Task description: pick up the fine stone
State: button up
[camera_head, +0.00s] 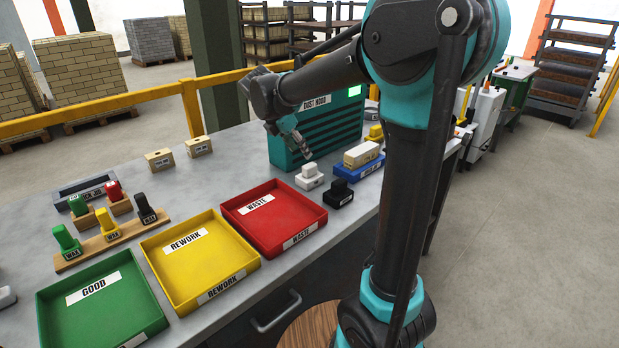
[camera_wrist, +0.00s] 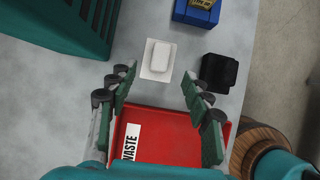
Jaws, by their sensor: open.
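A small white stone block (camera_head: 309,171) sits on a pale base on the bench, and it also shows in the wrist view (camera_wrist: 161,55). A black block (camera_head: 340,188) on a dark base stands to its right, also seen in the wrist view (camera_wrist: 218,72). No readable label shows me which is the fine stone. My gripper (camera_head: 302,150) is open and empty above the bench, near the white block. In the wrist view its fingertips (camera_wrist: 158,78) are spread, and the white block lies just beyond them, between their lines. The fingers are apart from both blocks.
A red WASTE tray (camera_head: 232,222) lies partly below my gripper. Yellow REWORK (camera_head: 152,262) and green GOOD (camera_head: 44,313) trays are further left. A teal dust hood (camera_head: 350,122) stands behind the white block. A blue holder (camera_head: 375,167) bearing a brick is to the right.

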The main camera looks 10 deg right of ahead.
aim_at(309, 165)
jog(key=x, duration=0.9)
jog(key=shift+d+f, duration=0.15)
jog(key=shift+f, duration=0.15)
grip_shut()
